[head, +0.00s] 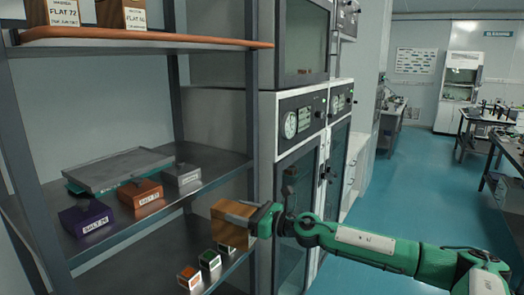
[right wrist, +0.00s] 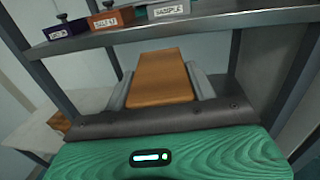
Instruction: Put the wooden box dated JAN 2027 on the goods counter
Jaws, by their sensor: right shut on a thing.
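A plain wooden box (head: 230,226) is held in my right gripper (head: 247,217), in front of the lower part of the shelf rack. In the right wrist view the wooden box (right wrist: 164,72) sits between the two grey fingers, which press on its sides. No date can be read on its visible faces. Two more wooden boxes with white labels, one reading FLAT 72 (head: 63,13) and a second box (head: 122,14), stand on the top shelf; their small print is too small to read. My left gripper is not in view. I cannot pick out the goods counter.
The middle shelf (head: 215,163) holds a purple box (head: 86,217), an orange box (head: 140,194), a grey box (head: 182,175) and a grey tray (head: 118,168). Small labelled cubes (head: 189,277) stand below. Cabinets (head: 300,130) stand right of the rack. Blue floor (head: 410,185) lies open beyond.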

